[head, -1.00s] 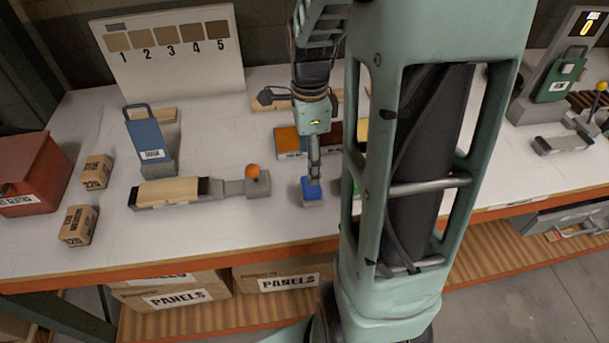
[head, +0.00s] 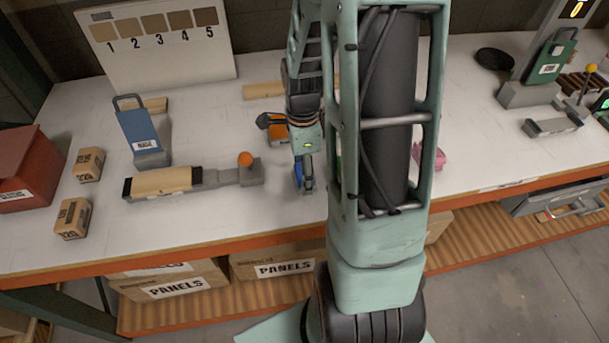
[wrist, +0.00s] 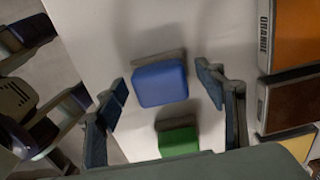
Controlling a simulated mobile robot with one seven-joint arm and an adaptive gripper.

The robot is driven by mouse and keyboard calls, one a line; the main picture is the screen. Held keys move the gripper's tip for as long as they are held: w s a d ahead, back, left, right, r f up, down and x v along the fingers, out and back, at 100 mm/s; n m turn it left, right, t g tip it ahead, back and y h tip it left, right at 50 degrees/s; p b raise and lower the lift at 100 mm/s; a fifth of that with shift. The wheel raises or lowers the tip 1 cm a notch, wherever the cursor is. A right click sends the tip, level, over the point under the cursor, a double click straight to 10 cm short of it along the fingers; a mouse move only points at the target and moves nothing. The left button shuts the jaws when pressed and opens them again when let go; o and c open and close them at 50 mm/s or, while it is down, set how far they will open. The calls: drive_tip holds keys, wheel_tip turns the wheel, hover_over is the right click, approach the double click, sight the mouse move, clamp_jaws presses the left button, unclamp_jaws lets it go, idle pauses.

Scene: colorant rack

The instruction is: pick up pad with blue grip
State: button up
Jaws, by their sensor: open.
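The pad with the blue grip (wrist: 160,83) sits on the white table, its blue top facing the wrist camera and its grey base showing behind. My gripper (wrist: 163,92) is open, with one finger on each side of the blue grip and a visible gap on both sides in the wrist view. In the head view, my gripper (head: 304,180) is low over the table, right of the orange-knobbed tool; it and my arm largely hide the pad there. I cannot tell the exact height of the fingertips relative to the grip.
A pad with a green grip (wrist: 179,140) lies close to the blue one. Orange (wrist: 299,32), brown (wrist: 292,103) and yellow panels stand at right in the wrist view. The orange-knobbed tool (head: 246,160) is left of my gripper. A pink item (head: 440,158) is to the right.

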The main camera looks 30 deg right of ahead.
drive_tip(key=shift+c, duration=0.7)
drive_tip(key=c, duration=1.1)
drive_tip(key=shift+r, duration=0.15)
drive_tip(key=shift+r+p, duration=0.45)
drive_tip(key=r, duration=0.1)
drive_tip(key=r+p, duration=0.2)
drive_tip(key=shift+s+d+r, duration=0.1)
drive_tip(key=shift+s+r, duration=0.1)
drive_tip(key=shift+s, duration=0.1)
drive_tip(key=s+d+r+p, duration=0.3)
drive_tip(key=s+r, duration=0.5)
drive_tip(key=s, duration=0.5)
drive_tip(key=shift+d+r, duration=0.25)
drive_tip(key=shift+d, duration=0.1)
